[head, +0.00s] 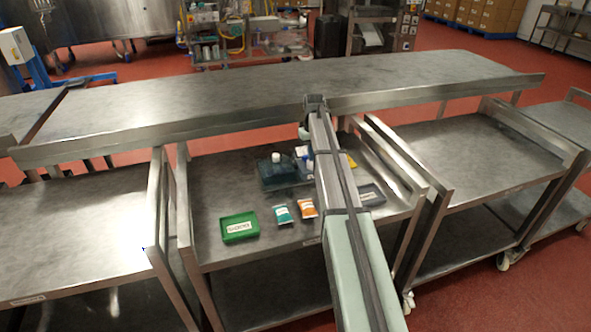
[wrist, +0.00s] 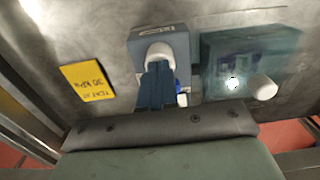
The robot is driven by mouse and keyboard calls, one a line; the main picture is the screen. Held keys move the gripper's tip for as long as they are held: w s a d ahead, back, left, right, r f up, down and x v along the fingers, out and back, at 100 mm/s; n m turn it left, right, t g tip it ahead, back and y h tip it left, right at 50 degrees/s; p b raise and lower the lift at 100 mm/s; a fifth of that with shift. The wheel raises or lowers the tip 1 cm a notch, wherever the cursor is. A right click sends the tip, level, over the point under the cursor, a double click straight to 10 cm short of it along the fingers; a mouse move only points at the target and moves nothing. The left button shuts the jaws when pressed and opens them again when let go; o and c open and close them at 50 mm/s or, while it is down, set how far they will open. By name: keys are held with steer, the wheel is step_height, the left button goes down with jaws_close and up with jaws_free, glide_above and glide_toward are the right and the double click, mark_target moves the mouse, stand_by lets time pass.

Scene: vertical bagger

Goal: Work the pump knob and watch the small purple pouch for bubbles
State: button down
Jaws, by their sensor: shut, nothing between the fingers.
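In the wrist view my gripper (wrist: 158,66) is shut and empty. Its dark blue fingers point at the white round knob (wrist: 160,50) on the blue-grey pump box (wrist: 175,40). The fingertips overlap the knob's lower edge in the picture; whether they touch it I cannot tell. To the right is a see-through, dark teal chamber (wrist: 285,50) with a white knob (wrist: 262,87) on top. Dim bluish-purple shapes show inside it, but no clear pouch outline or bubbles. In the head view the chamber (head: 268,180) stands left of my arm, which hides most of the pump.
A yellow card (wrist: 88,80) reading "TEST AT 30 KPA" lies left of the pump. In the head view a green tray (head: 239,238), a teal pouch (head: 282,214) and an orange-and-white pouch (head: 307,209) lie in front. A grey tray (head: 371,194) sits right of my arm.

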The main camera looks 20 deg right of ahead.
steer(key=shift+f, duration=0.8)
steer(key=shift+r, duration=1.15)
steer(key=shift+r, duration=3)
